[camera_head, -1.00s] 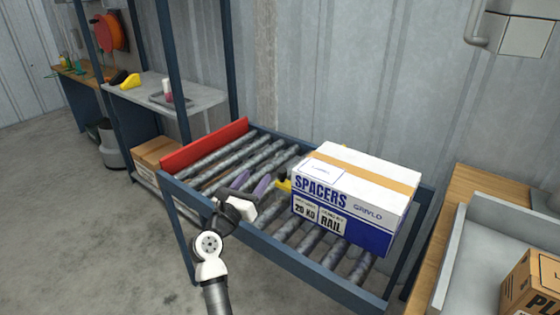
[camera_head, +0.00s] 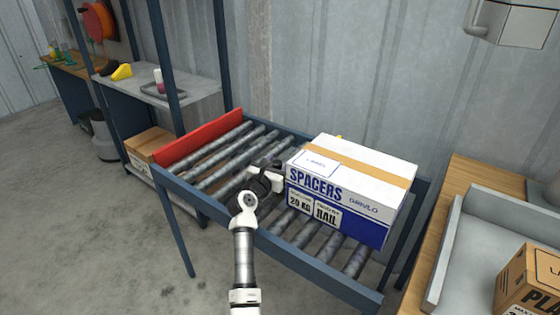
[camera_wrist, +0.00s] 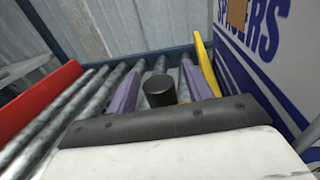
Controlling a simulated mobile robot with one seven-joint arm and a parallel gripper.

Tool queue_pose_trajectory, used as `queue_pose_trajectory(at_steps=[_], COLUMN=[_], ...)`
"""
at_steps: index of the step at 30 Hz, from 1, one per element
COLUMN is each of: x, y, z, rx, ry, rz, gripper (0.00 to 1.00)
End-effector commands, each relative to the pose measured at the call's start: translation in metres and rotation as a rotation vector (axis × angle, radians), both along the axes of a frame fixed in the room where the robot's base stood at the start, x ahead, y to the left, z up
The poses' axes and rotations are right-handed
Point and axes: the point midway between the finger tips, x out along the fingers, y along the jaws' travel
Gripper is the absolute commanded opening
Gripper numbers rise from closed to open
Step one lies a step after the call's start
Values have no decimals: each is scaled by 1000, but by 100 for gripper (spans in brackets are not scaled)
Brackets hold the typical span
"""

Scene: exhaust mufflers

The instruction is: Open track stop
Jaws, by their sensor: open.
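The yellow track stop (camera_wrist: 206,65) shows in the wrist view as an upright yellow piece between the rollers and the box, to the right of my fingers. In the head view only a small yellow bit of it (camera_head: 339,137) shows behind the box. My gripper (camera_wrist: 162,66) is open, its two purple fingers apart, low over the rollers and close to the stop. A dark cylinder (camera_wrist: 159,91) stands between the fingers; I cannot tell whether it belongs to the stop.
A white and blue SPACERS box (camera_head: 350,190) sits on the roller track (camera_head: 225,165) just right of my gripper. A red end plate (camera_head: 198,138) closes the left end. The rollers between plate and gripper are bare. A bench with a grey tray (camera_head: 450,250) stands at the right.

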Motion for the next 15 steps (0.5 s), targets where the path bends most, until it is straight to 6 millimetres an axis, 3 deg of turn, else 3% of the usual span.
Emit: queue_pose_trajectory(at_steps=[12,15], x=[10,10], y=[-5,-5], z=[0,0], rx=[-1,-1], ry=[0,0], rz=[1,1], gripper=[50,40])
